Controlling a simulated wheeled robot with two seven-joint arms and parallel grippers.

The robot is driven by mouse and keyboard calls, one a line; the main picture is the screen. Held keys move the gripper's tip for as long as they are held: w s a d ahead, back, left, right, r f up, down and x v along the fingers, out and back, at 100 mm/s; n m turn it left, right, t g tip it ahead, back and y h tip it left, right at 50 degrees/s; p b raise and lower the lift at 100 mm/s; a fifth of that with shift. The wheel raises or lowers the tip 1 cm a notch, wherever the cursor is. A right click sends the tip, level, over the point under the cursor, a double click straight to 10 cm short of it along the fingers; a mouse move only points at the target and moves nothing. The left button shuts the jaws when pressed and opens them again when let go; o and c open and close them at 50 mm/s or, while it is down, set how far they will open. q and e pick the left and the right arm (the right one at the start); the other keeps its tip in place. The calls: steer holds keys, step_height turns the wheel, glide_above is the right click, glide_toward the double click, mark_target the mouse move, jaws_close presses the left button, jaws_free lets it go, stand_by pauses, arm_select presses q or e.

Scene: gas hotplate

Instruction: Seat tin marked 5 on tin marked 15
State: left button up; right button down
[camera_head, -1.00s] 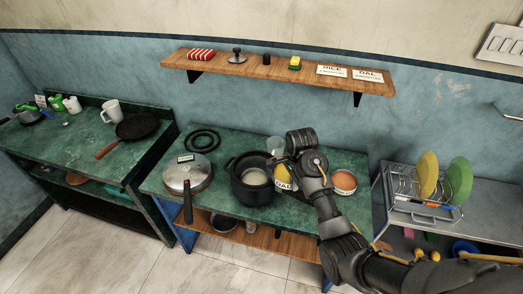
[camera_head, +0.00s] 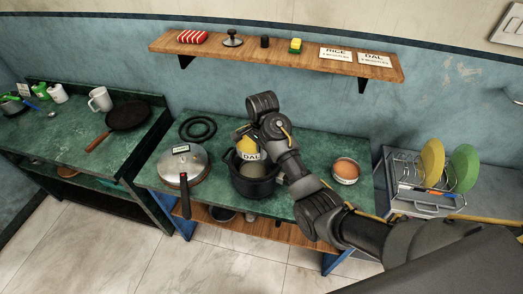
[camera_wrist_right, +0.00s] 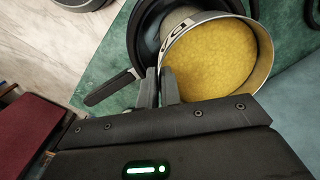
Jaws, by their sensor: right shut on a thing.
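I see no tin marked 5 or 15 that I can read. My right gripper (camera_head: 258,142) is shut on the wall of a tin labelled DAL (camera_head: 248,154), holding it over the dark pot (camera_head: 256,188). In the right wrist view, the fingers (camera_wrist_right: 163,88) grip the near left rim of this DAL tin (camera_wrist_right: 218,58), which is full of yellow grains. The black pot (camera_wrist_right: 145,32) shows below and behind it, partly covered by the tin. Pale contents show inside the pot. My left gripper is not in view.
A round tin with orange contents (camera_head: 346,170) stands right of my right arm. A lidded steel pan (camera_head: 182,166) stands left of the pot. A black ring (camera_head: 198,129) lies behind the pan. A shelf (camera_head: 270,54) and a dish rack (camera_head: 428,194) are nearby.

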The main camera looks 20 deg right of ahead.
steer(key=shift+f, duration=1.7)
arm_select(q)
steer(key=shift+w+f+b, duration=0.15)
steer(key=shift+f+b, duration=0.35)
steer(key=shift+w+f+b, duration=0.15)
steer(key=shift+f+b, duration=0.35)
arm_select(e)
steer(key=shift+f, duration=4.1)
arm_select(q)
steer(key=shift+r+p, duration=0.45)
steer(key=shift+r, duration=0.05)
arm_select(e)
steer(key=shift+f, duration=0.45)
steer(key=c, duration=1.5)
jaws_free()
